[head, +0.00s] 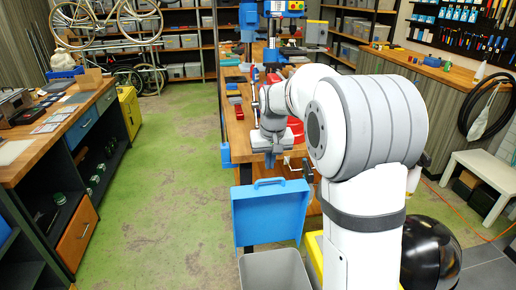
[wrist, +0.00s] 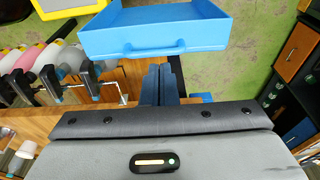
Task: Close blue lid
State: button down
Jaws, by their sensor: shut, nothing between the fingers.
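The blue lid (head: 270,213) stands raised, roughly upright, at the back of an open grey bin (head: 275,272) in the head view. Its blue handle (head: 268,182) is on its top edge. In the wrist view the lid (wrist: 160,28) fills the top middle, with its handle (wrist: 153,48) on the edge facing my gripper. My gripper (head: 270,162) is above and beyond the lid's top edge in the head view. Its fingers also show in the wrist view (wrist: 158,72), shut together and empty. They point towards the lid, with a small apparent gap to the handle.
A wooden workbench (head: 235,130) with tools and blocks runs behind my arm. A yellow box (head: 314,255) stands right of the bin, and a shiny black round object (head: 432,250) is farther right. The green floor (head: 175,190) left of the lid is clear.

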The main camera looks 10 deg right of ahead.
jog(key=w+r+p, duration=0.2)
jog(key=w, duration=0.4)
jog(key=p, duration=0.2)
send_over(265, 185)
jog(key=shift+w+d+f, duration=0.1)
jog(key=shift+w+f, duration=0.05)
jog(key=shift+f, duration=4.45)
